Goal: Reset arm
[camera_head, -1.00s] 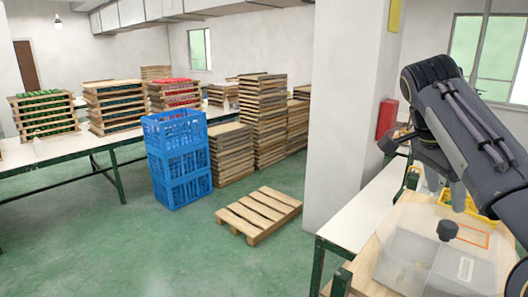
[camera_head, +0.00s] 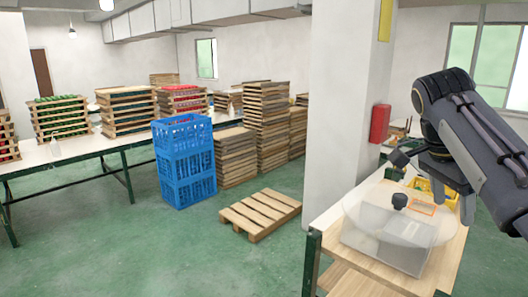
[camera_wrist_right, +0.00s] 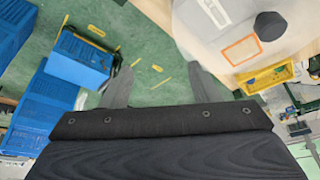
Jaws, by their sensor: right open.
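My right gripper (camera_head: 433,184) is open and empty. It hangs over the far part of the wooden worktable (camera_head: 345,280) at the right, above and beyond a clear round lid with a black knob (camera_head: 400,201). In the right wrist view its two fingers (camera_wrist_right: 160,82) are spread apart with green floor between them. The lid's black knob (camera_wrist_right: 269,26) shows at the upper right there. My left gripper is not in view.
A yellow basket (camera_head: 420,185) and an orange-framed rectangle (camera_head: 421,208) lie near the lid. A white pillar (camera_head: 345,110) stands left of the worktable. Blue crates (camera_head: 185,165) and a pallet (camera_head: 260,215) stand on the floor. Open green floor (camera_head: 140,250) lies in front.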

